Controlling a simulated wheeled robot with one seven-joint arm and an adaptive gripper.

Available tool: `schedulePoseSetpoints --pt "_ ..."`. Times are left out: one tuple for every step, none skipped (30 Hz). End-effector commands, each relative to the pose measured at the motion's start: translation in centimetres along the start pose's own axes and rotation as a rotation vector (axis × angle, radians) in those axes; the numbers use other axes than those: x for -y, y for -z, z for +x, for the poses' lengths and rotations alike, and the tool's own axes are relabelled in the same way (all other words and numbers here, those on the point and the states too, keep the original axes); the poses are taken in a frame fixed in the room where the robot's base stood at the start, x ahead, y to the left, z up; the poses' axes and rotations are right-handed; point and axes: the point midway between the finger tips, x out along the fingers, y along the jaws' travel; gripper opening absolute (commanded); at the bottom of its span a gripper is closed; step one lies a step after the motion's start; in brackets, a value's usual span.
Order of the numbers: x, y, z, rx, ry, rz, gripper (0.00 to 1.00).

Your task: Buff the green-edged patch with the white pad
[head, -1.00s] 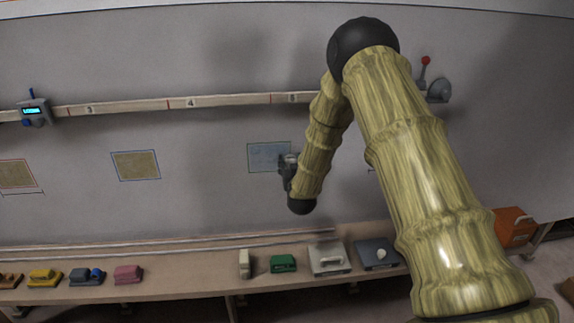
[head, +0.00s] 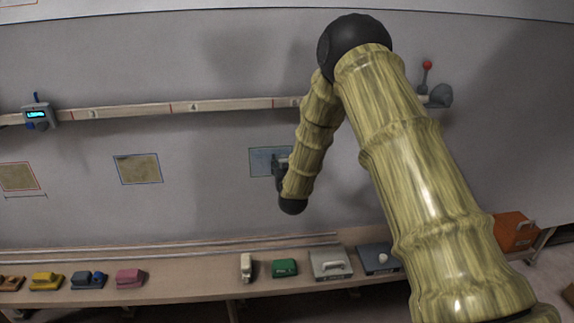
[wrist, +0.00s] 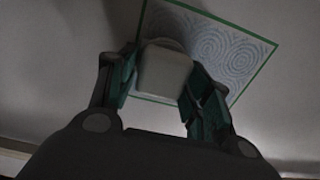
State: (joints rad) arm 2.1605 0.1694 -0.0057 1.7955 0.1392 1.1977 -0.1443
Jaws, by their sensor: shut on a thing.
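The green-edged patch (wrist: 225,50) shows in the wrist view as a pale blue-grey sheet covered in swirl rings, with a thin green border. In the head view the same wall patch (head: 260,160) looks blue-grey, and my gripper hides its right part. My gripper (wrist: 163,70) is shut on the white pad (wrist: 164,74), a pale block between its two dark green fingers. The pad overlaps the patch's lower left part in the wrist view; I cannot tell whether it touches the surface. In the head view my gripper (head: 280,166) is at the patch's right side.
A red-edged patch (head: 18,177) and a blue-edged patch (head: 138,169) are further left on the wall. A numbered rail (head: 150,109) runs above. Below, a bench (head: 200,285) carries several coloured blocks and tools. An orange box (head: 514,231) stands at right.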

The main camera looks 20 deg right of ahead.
Motion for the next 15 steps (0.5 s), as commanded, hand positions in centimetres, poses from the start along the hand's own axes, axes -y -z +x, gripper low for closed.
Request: schedulePoseSetpoints --pt "0.1 0.1 0.1 -0.002 0.001 0.0 0.28" --pt "0.2 0.1 0.1 -0.002 0.001 0.0 0.28" --pt "0.3 0.1 0.1 -0.002 0.001 0.0 0.28" --pt "0.5 0.1 0.1 -0.002 0.002 0.0 0.28" --pt "0.6 0.1 0.1 -0.003 0.002 0.0 0.28" --pt "0.8 0.1 0.1 -0.003 0.002 0.0 0.28" --pt "1.0 0.1 0.1 -0.003 0.002 0.0 0.28" --pt "1.2 0.1 0.1 -0.003 0.002 0.0 0.28" --pt "1.5 0.0 0.1 -0.003 0.002 0.0 0.28" --pt "1.7 0.0 0.1 -0.003 0.002 0.0 0.28" --pt "1.9 0.0 0.1 -0.003 0.002 0.0 0.28" --pt "2.2 0.0 0.0 -0.002 0.002 0.0 0.28" --pt "2.4 0.0 0.0 -0.002 0.002 -0.001 0.28" --pt "2.6 0.0 0.0 -0.002 0.002 -0.001 0.28" --pt "2.8 0.0 0.0 -0.002 0.002 -0.001 0.28"
